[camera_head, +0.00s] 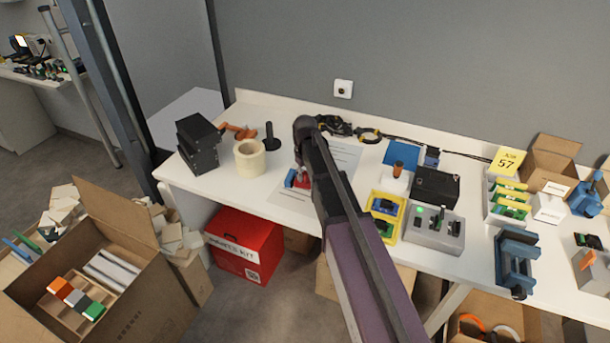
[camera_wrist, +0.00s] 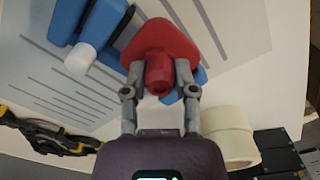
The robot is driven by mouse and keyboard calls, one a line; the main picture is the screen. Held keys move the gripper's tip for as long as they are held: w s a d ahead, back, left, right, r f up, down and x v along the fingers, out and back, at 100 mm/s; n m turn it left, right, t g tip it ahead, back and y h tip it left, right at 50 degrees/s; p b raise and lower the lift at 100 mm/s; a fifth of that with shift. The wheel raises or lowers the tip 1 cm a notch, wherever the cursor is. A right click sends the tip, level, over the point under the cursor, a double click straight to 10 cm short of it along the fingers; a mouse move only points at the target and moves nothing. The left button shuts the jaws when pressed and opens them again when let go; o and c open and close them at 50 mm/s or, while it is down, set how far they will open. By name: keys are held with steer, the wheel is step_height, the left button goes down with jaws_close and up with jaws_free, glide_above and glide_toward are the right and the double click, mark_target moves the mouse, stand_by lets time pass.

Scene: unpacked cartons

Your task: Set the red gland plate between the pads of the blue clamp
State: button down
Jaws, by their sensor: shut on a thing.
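The red gland plate (camera_wrist: 160,45) is held between the two fingertips of my gripper (camera_wrist: 160,78) in the wrist view. It has a rounded triangular face and a short red boss. The blue clamp (camera_wrist: 88,22) shows at the upper left, with a white round end and a dark pad edge facing the plate. More blue (camera_wrist: 170,99) shows behind the plate. In the head view the red plate (camera_head: 304,182) and blue clamp (camera_head: 291,178) are close together below my arm, which partly covers them. I cannot tell whether the plate is between the pads.
A printed sheet (camera_head: 343,155) lies under the clamp. A tape roll (camera_head: 250,158), black box (camera_head: 198,144) and black post (camera_head: 271,138) stand to the left. A yellow tray (camera_head: 385,213) and grey fixture (camera_head: 432,230) are to the right. Cables run along the back.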

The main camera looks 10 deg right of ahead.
mark_target(305, 181)
steer(key=shift+f+b, duration=1.45)
steer(key=shift+f, duration=0.1)
steer(key=shift+c, duration=1.6)
jaws_free()
steer(key=shift+r, duration=0.2)
steer(key=shift+r+p, duration=4.4)
steer(key=shift+p, duration=0.2)
